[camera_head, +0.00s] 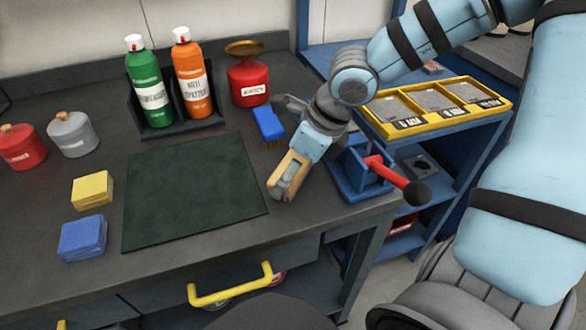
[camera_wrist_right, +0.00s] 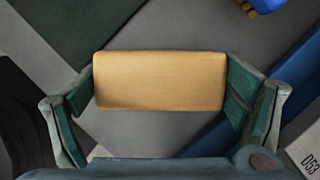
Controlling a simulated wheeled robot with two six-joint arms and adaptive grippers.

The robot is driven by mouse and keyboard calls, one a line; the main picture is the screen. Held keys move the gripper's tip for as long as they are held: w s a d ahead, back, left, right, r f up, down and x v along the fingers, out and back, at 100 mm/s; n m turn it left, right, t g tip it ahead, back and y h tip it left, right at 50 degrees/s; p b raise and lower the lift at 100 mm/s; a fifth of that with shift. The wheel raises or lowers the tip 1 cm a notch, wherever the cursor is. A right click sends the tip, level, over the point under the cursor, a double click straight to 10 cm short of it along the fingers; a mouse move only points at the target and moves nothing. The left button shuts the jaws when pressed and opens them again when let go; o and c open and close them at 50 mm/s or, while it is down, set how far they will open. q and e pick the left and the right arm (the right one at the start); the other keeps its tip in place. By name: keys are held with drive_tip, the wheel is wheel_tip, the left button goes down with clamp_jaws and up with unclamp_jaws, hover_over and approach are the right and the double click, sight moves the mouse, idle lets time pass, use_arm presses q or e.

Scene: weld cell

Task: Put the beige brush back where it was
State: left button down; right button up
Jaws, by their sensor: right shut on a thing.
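The beige brush (camera_head: 289,172) is in my right gripper (camera_head: 286,184), near the right end of the workbench. In the right wrist view the brush's flat beige back (camera_wrist_right: 160,81) lies lengthwise between the two green-padded fingers (camera_wrist_right: 162,95), which close on its ends. Its bristles are hidden there, and I cannot tell whether the brush touches the bench. A blue brush (camera_head: 267,123) lies on the bench just behind the gripper. My left gripper is not in view.
A dark green mat (camera_head: 190,192) lies left of the gripper. A blue vise (camera_head: 358,175) with a red handle stands close on the right. Behind are a bottle rack (camera_head: 183,122), a red can (camera_head: 248,84) and a yellow tray (camera_head: 436,106). Blue (camera_head: 82,238) and yellow (camera_head: 92,190) blocks sit left.

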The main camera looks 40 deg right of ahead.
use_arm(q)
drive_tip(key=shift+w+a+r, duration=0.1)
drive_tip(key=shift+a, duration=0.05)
use_arm(e)
drive_tip(key=shift+r, duration=0.1)
drive_tip(key=o, duration=0.9)
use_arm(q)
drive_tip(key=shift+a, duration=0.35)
use_arm(e)
drive_tip(key=shift+o, duration=0.2)
